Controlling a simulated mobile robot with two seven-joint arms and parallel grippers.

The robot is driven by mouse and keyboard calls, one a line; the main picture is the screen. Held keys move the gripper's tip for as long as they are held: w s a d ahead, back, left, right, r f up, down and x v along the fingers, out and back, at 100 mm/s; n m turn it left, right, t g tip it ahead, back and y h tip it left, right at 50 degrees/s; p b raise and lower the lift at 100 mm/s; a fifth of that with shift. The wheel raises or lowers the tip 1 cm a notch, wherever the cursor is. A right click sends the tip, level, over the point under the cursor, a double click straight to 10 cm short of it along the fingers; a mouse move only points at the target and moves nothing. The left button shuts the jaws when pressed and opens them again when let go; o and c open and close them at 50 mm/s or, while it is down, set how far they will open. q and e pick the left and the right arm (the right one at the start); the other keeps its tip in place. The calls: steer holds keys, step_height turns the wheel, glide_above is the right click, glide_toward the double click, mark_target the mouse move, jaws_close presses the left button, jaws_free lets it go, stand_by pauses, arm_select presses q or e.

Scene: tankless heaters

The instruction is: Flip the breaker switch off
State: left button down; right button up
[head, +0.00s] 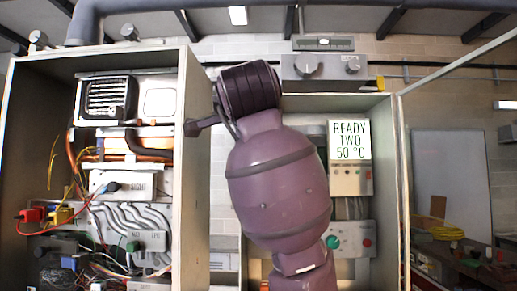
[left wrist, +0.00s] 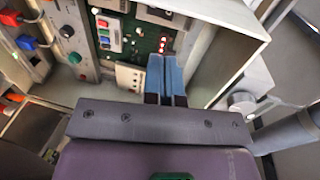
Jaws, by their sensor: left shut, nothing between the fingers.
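My left gripper (left wrist: 165,72) is shut and empty in the left wrist view, its blue fingers pointing into an open cabinet. The fingertips overlap the lower edge of a green circuit board (left wrist: 146,40) with red lights; I cannot tell whether they touch it. Left of them is a pale module with coloured buttons (left wrist: 112,34), and below it a white plate (left wrist: 130,77). I cannot tell which part is the breaker switch. In the head view, my purple arm fills the middle and the fingers cannot be made out. My right gripper is not in view.
The left cabinet (head: 197,165) holds pipes, wires and a grey module (head: 140,240). Cabinet walls bound the left hand.

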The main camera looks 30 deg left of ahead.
arm_select(q)
steer(key=r+p+x, duration=0.1)
steer(key=p+x, duration=0.2)
steer(key=x, duration=1)
steer(key=shift+p, duration=0.3)
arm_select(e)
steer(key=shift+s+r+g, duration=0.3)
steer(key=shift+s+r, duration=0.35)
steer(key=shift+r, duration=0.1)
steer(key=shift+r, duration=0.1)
